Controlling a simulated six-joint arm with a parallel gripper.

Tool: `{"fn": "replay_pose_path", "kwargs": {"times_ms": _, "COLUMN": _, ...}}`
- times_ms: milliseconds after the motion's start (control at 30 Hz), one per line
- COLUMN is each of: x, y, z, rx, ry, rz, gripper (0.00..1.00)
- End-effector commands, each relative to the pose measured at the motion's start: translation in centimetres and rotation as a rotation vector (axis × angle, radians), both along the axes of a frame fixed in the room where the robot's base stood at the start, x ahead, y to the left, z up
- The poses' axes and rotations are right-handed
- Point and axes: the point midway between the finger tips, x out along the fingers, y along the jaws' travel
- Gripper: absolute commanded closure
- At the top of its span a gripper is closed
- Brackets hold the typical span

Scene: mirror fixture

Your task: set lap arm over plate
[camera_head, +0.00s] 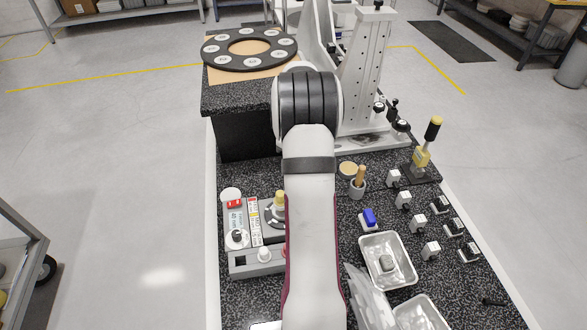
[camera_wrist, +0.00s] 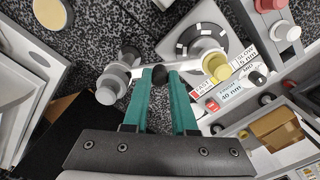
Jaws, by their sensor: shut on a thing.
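The plate (camera_wrist: 205,38), a grey round disc with dark patches, lies just beyond the fingertips on a square base. In the head view my own arm hides the gripper and lap arm; only the plate's left edge (camera_head: 271,214) shows.
A black ring with white discs (camera_head: 250,64) lies at the back left.

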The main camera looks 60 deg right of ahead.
Motion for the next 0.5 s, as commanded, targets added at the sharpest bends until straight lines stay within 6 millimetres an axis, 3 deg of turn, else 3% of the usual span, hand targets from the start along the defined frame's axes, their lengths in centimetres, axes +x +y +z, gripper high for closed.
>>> {"fn": "replay_pose_path", "kwargs": {"times_ms": 200, "x": 0.04, "y": -0.03, "z": 0.07, "rx": -0.001, "ry": -0.001, "rz": -0.001, "gripper": 1.00}}
{"fn": "replay_pose_path", "kwargs": {"times_ms": 233, "x": 0.04, "y": -0.03, "z": 0.07, "rx": -0.001, "ry": -0.001, "rz": -0.001, "gripper": 0.70}}
{"fn": "replay_pose_path", "kwargs": {"times_ms": 300, "x": 0.04, "y": -0.02, "z": 0.06, "rx": -0.001, "ry": -0.001, "rz": -0.001, "gripper": 0.57}}
{"fn": "replay_pose_path", "kwargs": {"times_ms": 367, "x": 0.03, "y": -0.02, "z": 0.05, "rx": -0.001, "ry": -0.001, "rz": -0.001, "gripper": 0.46}}
{"fn": "replay_pose_path", "kwargs": {"times_ms": 500, "x": 0.02, "y": -0.01, "z": 0.03, "rx": -0.001, "ry": 0.000, "rz": -0.001, "gripper": 0.45}}
